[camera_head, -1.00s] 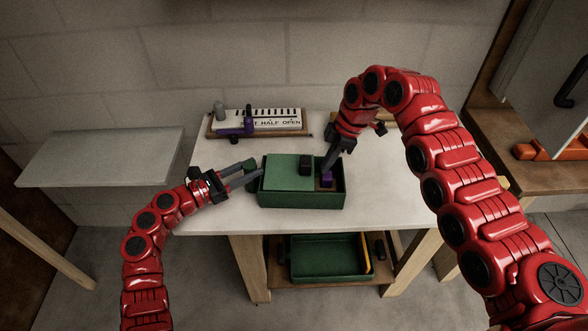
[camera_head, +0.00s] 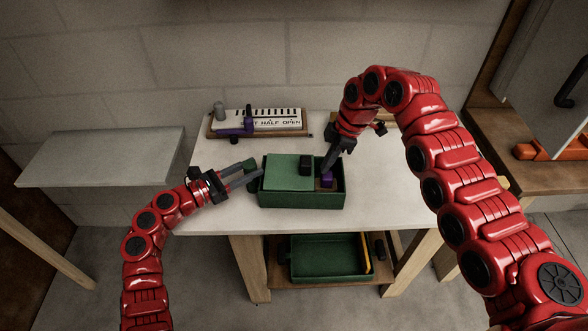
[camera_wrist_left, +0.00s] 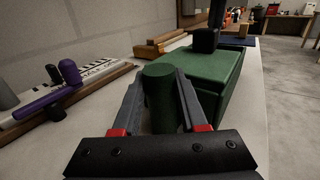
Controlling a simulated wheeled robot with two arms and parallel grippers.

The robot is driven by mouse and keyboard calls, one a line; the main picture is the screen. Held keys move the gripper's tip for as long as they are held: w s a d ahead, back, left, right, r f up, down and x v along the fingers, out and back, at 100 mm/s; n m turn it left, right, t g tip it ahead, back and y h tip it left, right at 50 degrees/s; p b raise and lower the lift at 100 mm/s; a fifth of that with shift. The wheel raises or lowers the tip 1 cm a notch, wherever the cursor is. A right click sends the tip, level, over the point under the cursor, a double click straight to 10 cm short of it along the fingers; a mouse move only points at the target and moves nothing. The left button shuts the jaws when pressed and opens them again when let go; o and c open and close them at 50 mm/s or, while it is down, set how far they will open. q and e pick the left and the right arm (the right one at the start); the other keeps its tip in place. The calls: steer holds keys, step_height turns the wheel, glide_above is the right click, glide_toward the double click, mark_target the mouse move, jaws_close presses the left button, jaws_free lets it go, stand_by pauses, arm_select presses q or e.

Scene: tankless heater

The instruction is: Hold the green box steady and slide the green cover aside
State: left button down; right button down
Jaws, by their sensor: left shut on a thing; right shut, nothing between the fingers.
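The green box (camera_head: 300,200) stands on the white table. The green cover (camera_head: 286,172) lies over its left and middle part and bears a black knob (camera_head: 306,165). The right part of the box is open and shows a purple thing (camera_head: 326,179) inside. My left gripper (camera_head: 256,175) is shut on the green round handle at the box's left end; the handle (camera_wrist_left: 158,95) sits between its fingers in the left wrist view. My right gripper (camera_head: 323,171) is shut and empty, its tips at the box's open part, right of the knob; I cannot tell whether they touch anything.
A board with a half-open label (camera_head: 285,120) and a purple lever (camera_head: 235,132) lies at the table's back left. A second green tray (camera_head: 328,275) sits on the shelf below. A grey side table (camera_head: 100,157) stands left.

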stand_by(0.4)
steer(key=shift+a, duration=1.5)
steer(key=shift+d, duration=0.55)
step_height(320, 180, up, 7)
steer(key=shift+d, duration=0.15)
arm_select(q)
steer(key=shift+c, duration=1.8)
jaws_free()
